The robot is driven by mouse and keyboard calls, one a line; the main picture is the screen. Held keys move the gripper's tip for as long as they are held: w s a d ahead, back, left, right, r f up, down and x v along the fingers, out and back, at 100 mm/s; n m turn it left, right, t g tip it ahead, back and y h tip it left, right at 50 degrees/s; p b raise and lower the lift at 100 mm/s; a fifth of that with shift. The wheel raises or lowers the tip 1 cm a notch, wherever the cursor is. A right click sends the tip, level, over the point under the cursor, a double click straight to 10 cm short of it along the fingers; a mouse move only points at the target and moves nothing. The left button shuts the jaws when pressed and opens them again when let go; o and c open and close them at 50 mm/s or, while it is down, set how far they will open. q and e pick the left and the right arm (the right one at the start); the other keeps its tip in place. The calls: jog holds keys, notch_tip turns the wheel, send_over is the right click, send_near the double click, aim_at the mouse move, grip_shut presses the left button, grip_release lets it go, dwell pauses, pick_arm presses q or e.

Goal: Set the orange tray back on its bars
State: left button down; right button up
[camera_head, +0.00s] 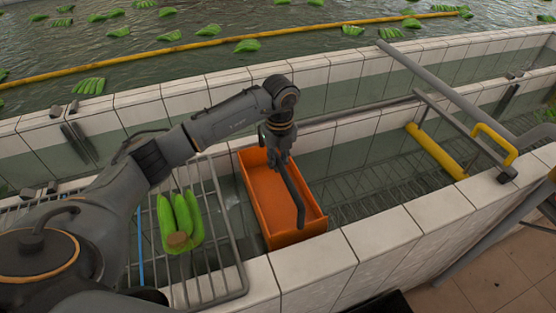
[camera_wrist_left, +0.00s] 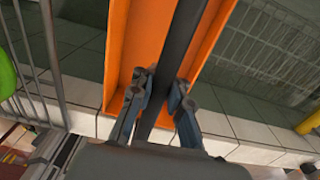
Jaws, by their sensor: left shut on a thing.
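The orange tray (camera_head: 268,196) is long, empty and open-topped, in the tiled channel near the middle of the head view. A dark bar (camera_head: 295,194) runs lengthwise over it like a handle. My left gripper (camera_head: 279,158) is above the tray's far part, shut on this bar. The wrist view shows both fingers (camera_wrist_left: 163,100) on either side of the bar (camera_wrist_left: 178,50), with the orange tray (camera_wrist_left: 120,50) below. The metal bars (camera_head: 370,180) cross the channel to the right. I cannot tell whether the tray touches any bars beneath it. My right gripper is not in view.
A wire rack (camera_head: 235,265) with green bananas (camera_head: 180,218) is left of the tray. The tiled near wall (camera_head: 310,264) borders the channel. A yellow bar (camera_head: 436,151) and grey rails (camera_head: 450,95) stand at the right. Water with floating bananas lies behind.

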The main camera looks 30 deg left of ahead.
pick_arm(q)
jog(key=shift+f+b, duration=2.9)
jog(key=shift+f, duration=1.85)
jog(key=c, duration=1.2)
grip_release()
